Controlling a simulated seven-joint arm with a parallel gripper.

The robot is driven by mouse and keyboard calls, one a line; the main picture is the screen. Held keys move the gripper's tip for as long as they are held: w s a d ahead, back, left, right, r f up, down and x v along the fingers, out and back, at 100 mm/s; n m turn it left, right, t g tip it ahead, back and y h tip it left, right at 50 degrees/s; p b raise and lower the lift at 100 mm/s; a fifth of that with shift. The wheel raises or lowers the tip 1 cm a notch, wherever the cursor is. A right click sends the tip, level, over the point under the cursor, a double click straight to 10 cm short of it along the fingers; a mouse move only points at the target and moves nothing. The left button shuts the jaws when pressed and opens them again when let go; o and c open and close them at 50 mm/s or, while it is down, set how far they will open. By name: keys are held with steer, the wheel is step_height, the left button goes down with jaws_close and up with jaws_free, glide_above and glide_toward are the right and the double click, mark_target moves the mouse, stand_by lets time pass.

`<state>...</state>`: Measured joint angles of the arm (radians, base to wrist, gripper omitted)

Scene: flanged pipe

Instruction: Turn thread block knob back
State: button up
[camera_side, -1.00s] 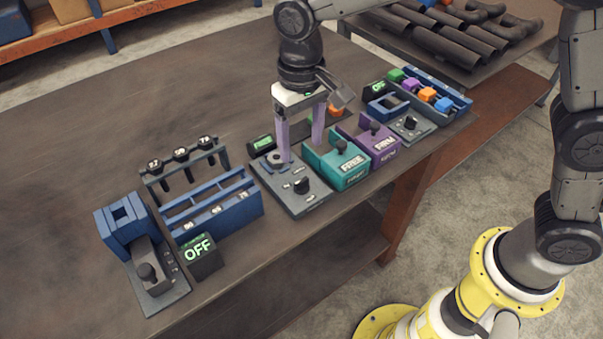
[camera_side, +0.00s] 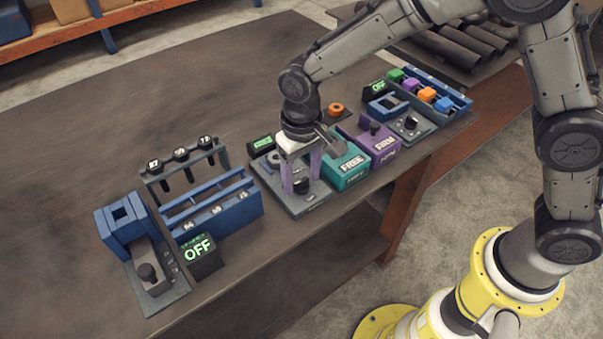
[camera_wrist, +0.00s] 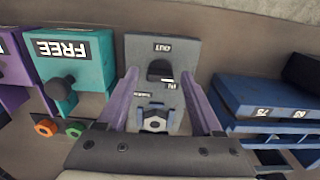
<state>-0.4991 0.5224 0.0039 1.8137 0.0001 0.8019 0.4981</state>
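The thread block (camera_side: 312,201) is a grey plate with a black knob (camera_side: 301,186) near its front end. In the wrist view the knob (camera_wrist: 160,69) sits near the end marked OUT, and a metal hex nut (camera_wrist: 155,122) sits in a seat at the other end. My gripper (camera_side: 301,187) points down over the front of the plate with its purple fingers on either side of the knob. In the wrist view my gripper (camera_wrist: 160,78) is open, with gaps between the fingers and the knob.
A teal block (camera_side: 346,168) reading FREE and a purple block (camera_side: 377,145) reading FIRM stand to the right. A blue rack (camera_side: 225,212) and an OFF display (camera_side: 201,254) stand to the left. A small green-lit display (camera_side: 261,145) is behind the plate. An orange ring (camera_side: 336,108) lies behind.

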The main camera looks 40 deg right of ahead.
jaws_close()
steer(key=shift+n, duration=0.3)
steer(key=n, duration=0.9)
steer(key=shift+r, duration=0.1)
stand_by(0.5)
steer(key=shift+o, duration=0.8)
jaws_free()
